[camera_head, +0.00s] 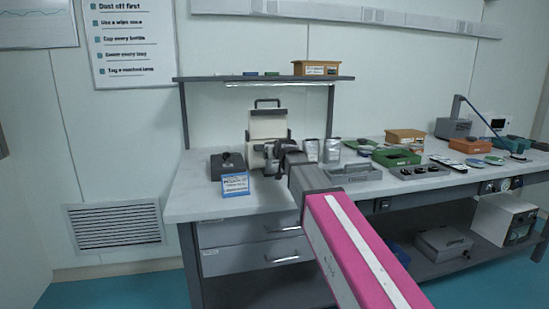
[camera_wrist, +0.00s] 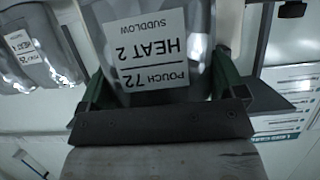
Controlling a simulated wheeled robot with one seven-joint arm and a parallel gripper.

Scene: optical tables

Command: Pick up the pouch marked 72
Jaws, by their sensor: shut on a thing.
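The pouch marked 72 (camera_wrist: 150,68) is silvery with a white label reading "POUCH 72 HEAT 2 SUDDLOW", upside down in the wrist view. My gripper (camera_wrist: 163,92) is shut on it, with one dark green-edged finger on each side. In the head view my gripper (camera_head: 272,156) is above the left part of the bench, beside two other silvery pouches. The held pouch cannot be made out clearly there. Whether it touches the bench is hidden.
Another labelled pouch (camera_wrist: 38,48) is close by at the wrist view's left. In the head view, a dark box (camera_head: 227,166) and blue-white card (camera_head: 235,184) stand left of my gripper. A grey tray (camera_head: 353,173) lies right. A shelf (camera_head: 220,79) runs above.

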